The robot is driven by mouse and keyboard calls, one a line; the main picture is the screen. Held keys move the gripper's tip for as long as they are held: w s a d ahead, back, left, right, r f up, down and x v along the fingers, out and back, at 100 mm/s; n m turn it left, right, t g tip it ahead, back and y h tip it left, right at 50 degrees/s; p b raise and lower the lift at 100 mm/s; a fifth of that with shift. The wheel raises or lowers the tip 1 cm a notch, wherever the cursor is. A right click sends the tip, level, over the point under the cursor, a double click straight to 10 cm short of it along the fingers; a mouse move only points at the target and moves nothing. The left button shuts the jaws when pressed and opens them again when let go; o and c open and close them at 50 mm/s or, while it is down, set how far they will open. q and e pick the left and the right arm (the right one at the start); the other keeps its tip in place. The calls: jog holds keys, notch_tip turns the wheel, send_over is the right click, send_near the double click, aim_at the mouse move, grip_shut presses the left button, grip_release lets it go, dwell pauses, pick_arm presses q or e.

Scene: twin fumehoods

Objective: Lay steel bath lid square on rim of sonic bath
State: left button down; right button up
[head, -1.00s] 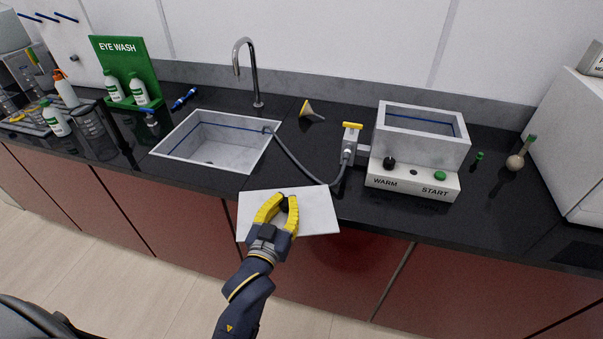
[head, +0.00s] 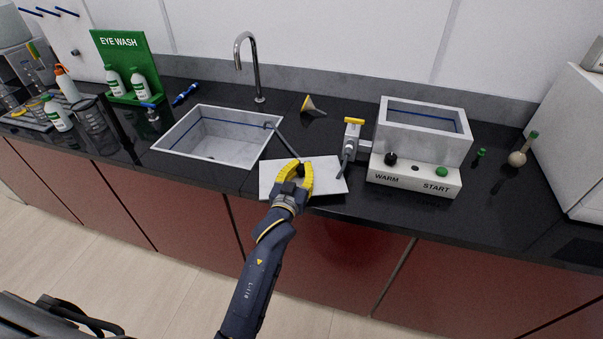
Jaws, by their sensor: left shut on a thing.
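The steel bath lid (head: 325,180) is a pale flat plate over the front edge of the counter, between the sink and the bath. My left gripper (head: 296,172), with yellow fingers, is shut on the lid's dark knob, which the fingers mostly hide. The sonic bath (head: 422,147) is an open grey tank with a blue line inside, on a white base marked WARM and START. It stands to the right of the lid, and its rim is uncovered. The lid and the bath are apart. My right gripper is not in view.
A sink (head: 215,150) with a tall tap (head: 252,65) lies to the left. A yellow-handled valve (head: 352,135) with a grey hose stands just left of the bath. A funnel (head: 312,107) lies behind. A flask (head: 520,155) and white cabinet (head: 575,140) are right.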

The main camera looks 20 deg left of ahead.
pick_arm(q)
jog(key=shift+f, duration=0.95)
jog(key=c, duration=1.5)
grip_release()
jog(key=shift+f, duration=0.15)
jog(key=s, duration=1.1)
jog(key=shift+s+a, duration=0.15)
jog(key=o, duration=0.5)
jog(key=shift+s, duration=0.35)
jog(key=shift+c, duration=0.2)
